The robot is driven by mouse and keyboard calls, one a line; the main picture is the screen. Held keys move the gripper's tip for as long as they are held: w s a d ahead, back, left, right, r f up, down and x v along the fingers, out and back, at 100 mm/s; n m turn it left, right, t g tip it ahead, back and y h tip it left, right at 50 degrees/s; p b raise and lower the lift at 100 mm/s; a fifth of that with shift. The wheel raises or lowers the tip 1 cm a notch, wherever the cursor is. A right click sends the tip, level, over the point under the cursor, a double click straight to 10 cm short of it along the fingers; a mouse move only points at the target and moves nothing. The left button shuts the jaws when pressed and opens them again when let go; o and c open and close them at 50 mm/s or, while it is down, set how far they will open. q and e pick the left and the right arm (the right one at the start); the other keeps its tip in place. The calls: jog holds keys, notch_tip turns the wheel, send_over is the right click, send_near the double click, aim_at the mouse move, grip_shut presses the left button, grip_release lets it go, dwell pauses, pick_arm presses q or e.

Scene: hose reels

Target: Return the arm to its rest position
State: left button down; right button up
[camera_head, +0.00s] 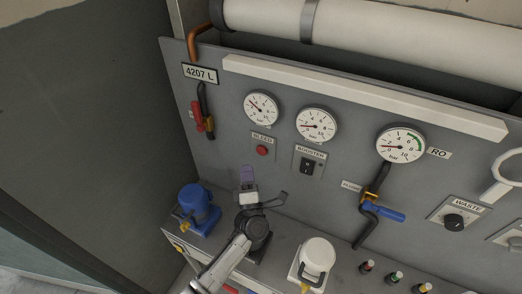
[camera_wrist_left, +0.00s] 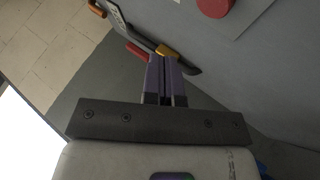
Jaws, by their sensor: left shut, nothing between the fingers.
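My left gripper (camera_head: 248,172) is in front of the lower part of the grey panel (camera_head: 228,150), below the red BLEED button (camera_head: 262,150). Its purple fingers are together and hold nothing. In the left wrist view the closed fingers (camera_wrist_left: 165,75) point up the picture, with the red button (camera_wrist_left: 215,5) above and to the right. A red-handled valve (camera_wrist_left: 139,50) lies behind the fingertips in that view. My left arm comes in from the bottom of the head view. My right gripper is not in view.
A blue canister (camera_head: 196,208) stands left of the gripper and a white one (camera_head: 316,258) to its right on the ledge. Gauges (camera_head: 317,125), a black switch (camera_head: 309,166) and a blue-handled valve (camera_head: 383,212) sit on the panel. The dark wall area at left is clear.

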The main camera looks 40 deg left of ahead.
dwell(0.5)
pick_arm(q)
jog(key=w+d+f+m+g+h, duration=0.1)
jog(key=w+d+f+m+h, duration=0.1)
jog(key=d+m+h, duration=0.85)
jog(key=w+d+f+m+g+h, duration=0.15)
jog(key=d+m+h, duration=0.45)
jog(key=m+h, duration=0.85)
jog(key=s+a+f+m+g+y, duration=0.15)
jog(key=s+f+g, duration=0.25)
jog(key=s, duration=0.8)
jog(key=s+a+f+m+g+y, duration=0.1)
jog(key=s+f+m+g+y, duration=0.15)
jog(key=s, duration=0.95)
jog(key=s+a+f+m+g+y, duration=0.1)
jog(key=s+f+m+g+y, duration=0.3)
jog(key=s, duration=0.8)
notch_tip(320, 180, up, 20)
jog(key=n+p, duration=0.2)
jog(key=p, duration=1.9)
jog(key=shift+w+r+h, duration=0.15)
jog(key=shift+w+h, duration=0.2)
jog(key=shift+h, duration=0.05)
